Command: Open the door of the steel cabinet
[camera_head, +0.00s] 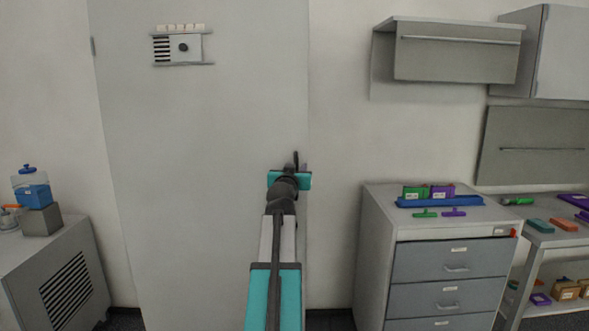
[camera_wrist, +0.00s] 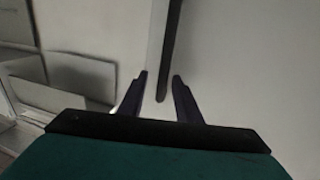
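The steel cabinet (camera_head: 200,200) is a tall, plain grey body in the middle left of the head view. Its door looks shut. The dark upright bar of its handle (camera_head: 296,158) shows near the door's right edge. In the wrist view the handle (camera_wrist: 170,40) hangs down from the top, and its lower end lies between my fingers. My gripper (camera_wrist: 160,76) is open, with a finger on each side of the bar and a visible gap to both. In the head view my wrist and arm largely hide the gripper and the handle's lower part.
A grey drawer unit (camera_head: 450,262) with a blue tray (camera_head: 440,201) on top stands to the right. A vented grey cabinet (camera_head: 65,290) stands at the left. A small panel (camera_head: 183,47) is high on the door. Bare wall and floor lie between cabinet and drawers.

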